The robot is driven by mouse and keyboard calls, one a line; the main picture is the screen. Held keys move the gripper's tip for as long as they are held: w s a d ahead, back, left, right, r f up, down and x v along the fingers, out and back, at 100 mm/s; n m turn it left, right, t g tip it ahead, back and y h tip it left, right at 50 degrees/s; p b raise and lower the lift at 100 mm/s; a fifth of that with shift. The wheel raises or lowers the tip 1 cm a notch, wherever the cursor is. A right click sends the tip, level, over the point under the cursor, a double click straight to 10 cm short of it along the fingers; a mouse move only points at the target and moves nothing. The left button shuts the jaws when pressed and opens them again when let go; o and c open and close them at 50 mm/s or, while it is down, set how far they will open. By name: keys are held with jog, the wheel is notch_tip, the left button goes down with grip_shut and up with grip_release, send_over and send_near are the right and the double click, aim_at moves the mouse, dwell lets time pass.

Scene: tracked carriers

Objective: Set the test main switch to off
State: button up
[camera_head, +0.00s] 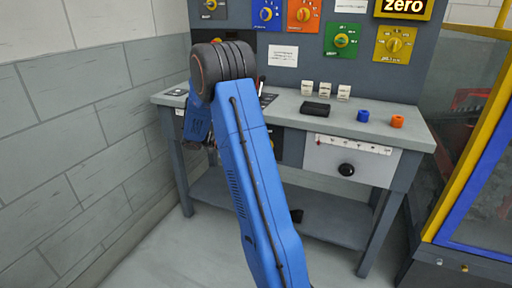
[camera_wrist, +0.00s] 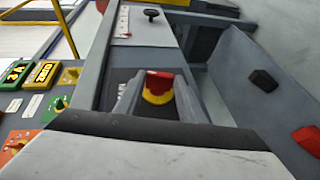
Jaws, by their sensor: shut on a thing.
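A red rotary switch handle on a yellow base (camera_wrist: 158,88) sits on a dark panel at the front of the workbench. I take it to be the main switch. My gripper (camera_wrist: 155,96) is around it in the wrist view, with one finger on each side, and is shut on the red handle. In the head view my blue arm hides the switch and most of my gripper. I cannot read any on or off marks beside the switch.
A drawer with a black knob (camera_head: 346,169) is at the right. Coloured dial panels stand behind. A brick wall is close at the left.

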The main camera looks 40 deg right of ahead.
jog(key=shift+f+n+g+h, duration=0.4)
jog(key=shift+g+h, duration=0.2)
jog(key=shift+g, duration=0.2)
jog(key=o, duration=1)
jog(key=shift+o, duration=0.2)
